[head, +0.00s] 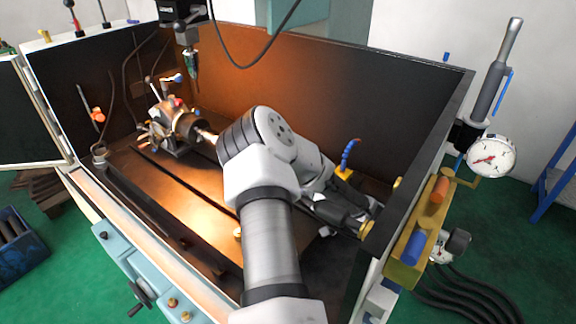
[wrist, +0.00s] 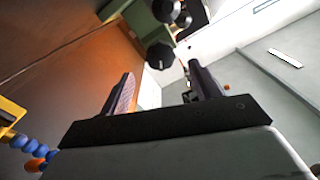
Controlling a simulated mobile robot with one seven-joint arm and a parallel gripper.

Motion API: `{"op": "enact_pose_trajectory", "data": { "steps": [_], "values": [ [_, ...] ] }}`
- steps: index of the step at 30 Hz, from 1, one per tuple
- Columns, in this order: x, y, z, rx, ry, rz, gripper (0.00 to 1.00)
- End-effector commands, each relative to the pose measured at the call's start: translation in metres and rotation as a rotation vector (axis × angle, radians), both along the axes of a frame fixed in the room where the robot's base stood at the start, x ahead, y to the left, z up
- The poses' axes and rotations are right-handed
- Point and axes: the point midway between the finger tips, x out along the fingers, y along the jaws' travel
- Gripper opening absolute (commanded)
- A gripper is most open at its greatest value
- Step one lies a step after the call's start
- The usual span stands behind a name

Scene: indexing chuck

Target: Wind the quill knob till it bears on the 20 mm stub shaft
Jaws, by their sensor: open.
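The indexing chuck (head: 172,128) stands on the brown bed at the left of the head view. A short bright shaft (head: 207,135), apparently the stub shaft, points right from it toward my arm. In the wrist view a black lobed knob (wrist: 160,56), apparently the quill knob, shows beyond my gripper (wrist: 160,70). A green body (wrist: 115,22) is beside it. My gripper is open and empty; the knob appears between its fingertips, apart from them. In the head view my arm hides the bed to the right of the shaft, and I cannot make out the knob there.
Dark enclosure walls (head: 410,100) surround the bed. A blue jointed hose (head: 349,153) stands near my gripper, also at lower left in the wrist view (wrist: 20,143). A dial gauge (head: 491,156) hangs outside the right wall. The front of the bed is clear.

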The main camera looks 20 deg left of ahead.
Motion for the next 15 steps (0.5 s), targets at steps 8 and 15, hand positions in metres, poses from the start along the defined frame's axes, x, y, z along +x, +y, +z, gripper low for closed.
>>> {"op": "enact_pose_trajectory", "data": {
  "steps": [8, 15],
  "values": [
    [0.006, 0.020, 0.001, -0.004, 0.001, 0.006, 0.63],
    [0.019, 0.054, 0.004, 0.002, -0.001, 0.002, 0.63]
  ]
}}
